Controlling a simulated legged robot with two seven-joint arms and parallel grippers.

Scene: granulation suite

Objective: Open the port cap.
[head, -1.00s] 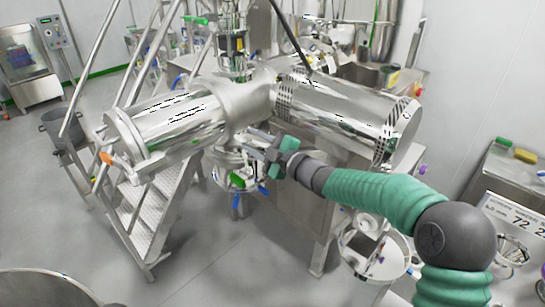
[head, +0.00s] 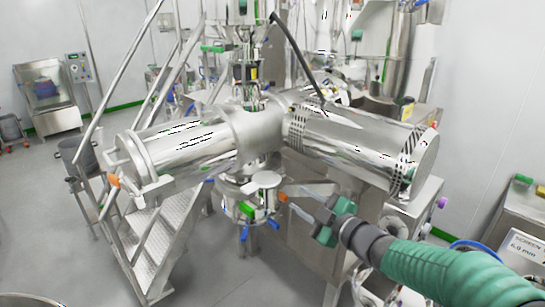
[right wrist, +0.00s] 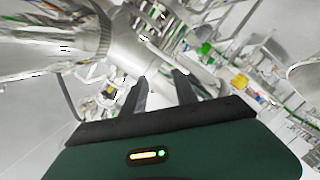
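A pale round cap (head: 266,181) sits beside the bottom outlet (head: 236,190) under the middle of the steel vessel (head: 190,145). An orange-tipped part (head: 283,197) shows just right of it. I cannot tell for sure whether this is the port cap, or whether it is open. My right gripper (head: 302,205) is right of and slightly below the round cap, apart from it in the picture. In the right wrist view its two dark fingers (right wrist: 160,88) stand apart, with nothing seen gripped between them. My left gripper is not in view.
The large steel cylinder (head: 350,145) overhangs my right gripper. Steel stairs (head: 155,230) with rails stand left of the outlet. Green and blue handles (head: 247,210) hang at the outlet. Grey floor (head: 235,275) is clear below.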

